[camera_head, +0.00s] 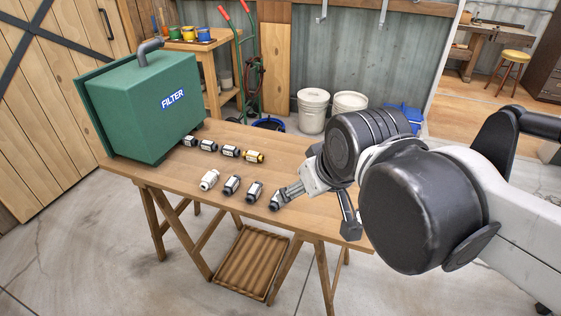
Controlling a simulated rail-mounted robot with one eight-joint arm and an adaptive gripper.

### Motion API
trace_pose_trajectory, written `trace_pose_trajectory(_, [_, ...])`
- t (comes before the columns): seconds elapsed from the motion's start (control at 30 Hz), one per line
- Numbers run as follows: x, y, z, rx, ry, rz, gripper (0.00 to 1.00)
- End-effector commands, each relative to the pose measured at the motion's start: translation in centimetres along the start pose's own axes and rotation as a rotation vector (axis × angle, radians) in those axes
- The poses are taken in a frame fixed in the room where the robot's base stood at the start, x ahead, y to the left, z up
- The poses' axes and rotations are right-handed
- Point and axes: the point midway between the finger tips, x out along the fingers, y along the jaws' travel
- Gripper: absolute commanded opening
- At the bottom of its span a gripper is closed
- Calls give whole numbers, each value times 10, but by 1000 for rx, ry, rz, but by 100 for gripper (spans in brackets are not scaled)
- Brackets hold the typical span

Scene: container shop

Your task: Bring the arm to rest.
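My arm reaches in from the right, and my gripper (312,216) hangs over the right part of the wooden table (180,192). Its two fingers are spread wide apart, with nothing visible between them. The left fingertip is close to the right end of the front row of small cartridges; whether it touches the table cannot be told. The right finger points down near the table's right edge. The wrist and arm links hide part of the table's right end.
A green box marked FILTER (150,105) stands at the table's left. White buckets (312,110) stand behind. A slatted tray (250,262) sits below.

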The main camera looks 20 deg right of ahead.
Motion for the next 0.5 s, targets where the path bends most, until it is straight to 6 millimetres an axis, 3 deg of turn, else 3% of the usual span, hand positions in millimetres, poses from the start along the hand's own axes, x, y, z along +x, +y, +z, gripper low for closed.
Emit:
trace_pose_trajectory(0.2, [2,-3,25,110,28,2,75])
trace_pose_trajectory(0.5, [2,-3,26,121,31,2,75])
